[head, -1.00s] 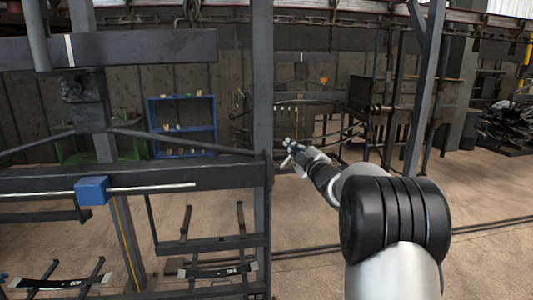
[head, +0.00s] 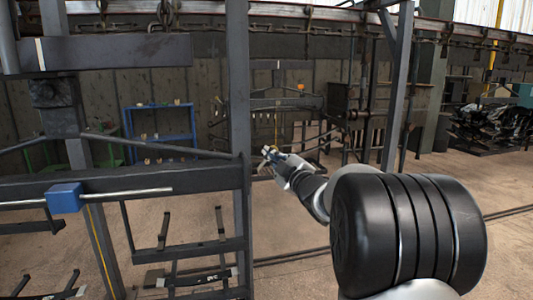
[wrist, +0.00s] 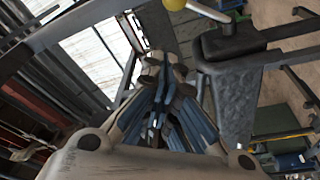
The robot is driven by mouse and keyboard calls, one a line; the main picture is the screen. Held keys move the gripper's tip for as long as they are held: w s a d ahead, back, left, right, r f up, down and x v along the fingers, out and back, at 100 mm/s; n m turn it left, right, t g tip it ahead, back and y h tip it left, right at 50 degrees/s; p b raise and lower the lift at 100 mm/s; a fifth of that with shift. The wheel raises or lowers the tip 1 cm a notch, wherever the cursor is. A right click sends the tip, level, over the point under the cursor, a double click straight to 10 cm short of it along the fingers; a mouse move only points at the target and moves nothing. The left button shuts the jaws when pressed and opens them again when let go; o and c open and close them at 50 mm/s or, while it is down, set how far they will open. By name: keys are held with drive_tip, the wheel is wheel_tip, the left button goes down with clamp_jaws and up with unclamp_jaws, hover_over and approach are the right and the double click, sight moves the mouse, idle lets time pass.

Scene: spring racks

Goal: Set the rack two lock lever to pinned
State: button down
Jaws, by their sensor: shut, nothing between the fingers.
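My gripper (head: 270,152) is shut and empty, raised just right of the rack's dark upright post in the head view. In the wrist view its closed fingertips (wrist: 165,68) point up the picture. A yellow ball knob (wrist: 208,10) on a thin arm shows at the top of the wrist view, beyond and right of the fingertips and apart from them. It may be the lock lever's handle; its setting cannot be told. A dark metal block (wrist: 232,38) stands just below it. I cannot make out a lever or rack number in the head view.
A dark steel rack frame (head: 120,183) fills the left, with a blue block (head: 65,197) on a metal rod. A blue shelf (head: 160,112) stands behind. Bare floor (head: 400,195) lies to the right.

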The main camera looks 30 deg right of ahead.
drive_tip(key=s, duration=0.2)
drive_tip(key=shift+s+a, duration=0.25)
drive_tip(key=shift+s, duration=0.05)
drive_tip(key=shift+s, duration=0.1)
drive_tip(key=s+a+f+m+g+b, duration=0.3)
drive_tip(key=s+a+f+g, duration=0.2)
drive_tip(key=s+a+f, duration=0.3)
drive_tip(key=s+a+f+m+g+y+b, duration=0.1)
drive_tip(key=s+a+f+m+g+b, duration=0.3)
drive_tip(key=s+a+f, duration=0.5)
drive_tip(key=s+a+f+m+g+b, duration=0.3)
drive_tip(key=s+a+f, duration=0.6)
drive_tip(key=s, duration=1.2)
wheel_tip(320, 180, down, 4)
drive_tip(key=g, duration=0.2)
drive_tip(key=shift+s+a+m+g+b, duration=0.2)
drive_tip(key=shift+m+g+b, duration=0.1)
